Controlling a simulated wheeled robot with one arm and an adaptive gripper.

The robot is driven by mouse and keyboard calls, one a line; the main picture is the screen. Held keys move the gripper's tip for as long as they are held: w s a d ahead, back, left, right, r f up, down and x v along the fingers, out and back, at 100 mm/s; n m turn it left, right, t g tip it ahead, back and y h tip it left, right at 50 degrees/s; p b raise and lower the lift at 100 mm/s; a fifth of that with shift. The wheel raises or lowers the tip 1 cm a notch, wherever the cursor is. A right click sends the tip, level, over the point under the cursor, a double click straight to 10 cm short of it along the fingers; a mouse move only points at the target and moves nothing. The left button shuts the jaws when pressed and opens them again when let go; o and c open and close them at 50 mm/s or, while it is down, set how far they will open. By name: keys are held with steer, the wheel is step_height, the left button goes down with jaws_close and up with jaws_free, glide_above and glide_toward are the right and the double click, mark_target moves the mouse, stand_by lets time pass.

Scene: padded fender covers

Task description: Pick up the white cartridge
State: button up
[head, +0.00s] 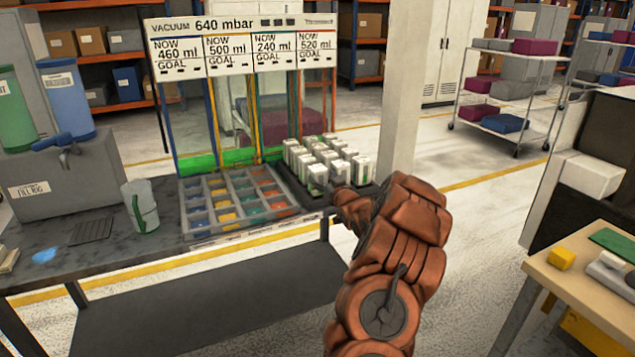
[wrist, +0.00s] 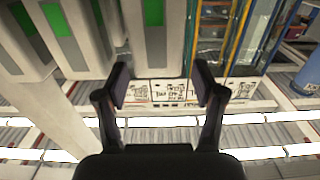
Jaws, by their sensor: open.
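Several white cartridges with green labels stand upright in close rows on a dark tray (head: 292,183) at the bench's right end. I cannot tell which one the task means; a front white cartridge (head: 317,174) is close to my gripper (head: 338,184). In the wrist view, my gripper (wrist: 162,82) is open with nothing between its fingers. That view looks inverted. A white cartridge (wrist: 155,15) shows beyond the fingers, near the top middle, and others (wrist: 68,40) fill the upper left. My arm hides part of the tray's right side in the head view.
A divided bin (head: 228,203) with coloured compartments sits left of the tray. A sign panel (head: 240,45) and clear coloured columns rise behind. A pale post (head: 400,85) stands right of the cartridges. A white-green cup (head: 141,207) stands farther left on the bench.

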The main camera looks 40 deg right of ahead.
steer(key=shift+r+p+x, duration=0.2)
steer(key=shift+p+x, duration=0.5)
steer(key=shift+x, duration=1.95)
steer(key=shift+d+f, duration=0.1)
steer(key=shift+d, duration=0.05)
steer(key=shift+s, duration=0.1)
steer(key=c, duration=1)
steer(key=shift+c, duration=0.2)
